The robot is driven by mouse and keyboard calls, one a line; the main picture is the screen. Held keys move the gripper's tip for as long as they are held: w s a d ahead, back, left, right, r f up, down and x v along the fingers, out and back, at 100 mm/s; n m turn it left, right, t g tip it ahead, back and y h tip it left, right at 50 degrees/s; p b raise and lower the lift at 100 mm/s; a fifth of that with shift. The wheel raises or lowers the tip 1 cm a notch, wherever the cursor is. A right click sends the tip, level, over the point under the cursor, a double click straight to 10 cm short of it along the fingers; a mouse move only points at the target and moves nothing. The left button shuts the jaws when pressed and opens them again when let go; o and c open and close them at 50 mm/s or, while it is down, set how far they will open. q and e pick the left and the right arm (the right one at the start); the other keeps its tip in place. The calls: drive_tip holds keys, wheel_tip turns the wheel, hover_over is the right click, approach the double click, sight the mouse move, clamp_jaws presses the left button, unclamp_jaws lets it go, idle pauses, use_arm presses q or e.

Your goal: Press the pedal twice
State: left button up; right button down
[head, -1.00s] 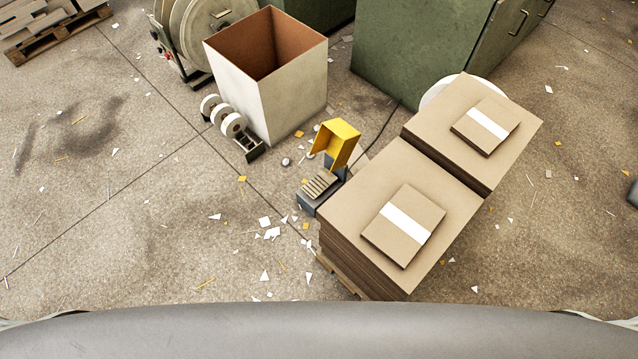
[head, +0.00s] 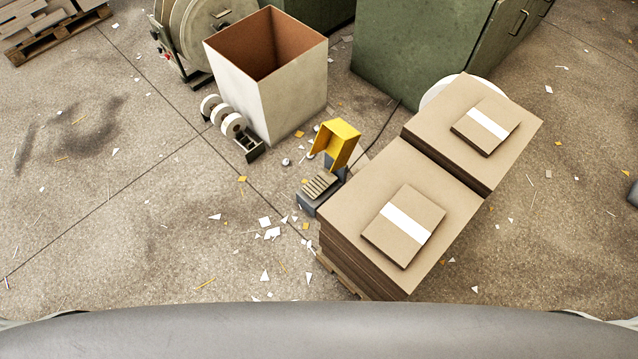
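The pedal (head: 320,185) is a ribbed tread on a grey base on the floor, near the middle of the head view. A yellow guard hood (head: 337,142) stands over its far end. The front right of the pedal base lies close beside the near board stack, which may hide a little of it. Nothing touches the tread. Neither of my grippers shows in the head view. Only my own grey body crosses the bottom edge.
Two stacks of greyboard, near (head: 400,170) and far (head: 455,105), stand right of the pedal. A tall open bin (head: 280,95) and tape rolls (head: 233,124) stand behind left. A green machine (head: 420,50) is behind. Littered floor (head: 160,235) at left is free of large objects.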

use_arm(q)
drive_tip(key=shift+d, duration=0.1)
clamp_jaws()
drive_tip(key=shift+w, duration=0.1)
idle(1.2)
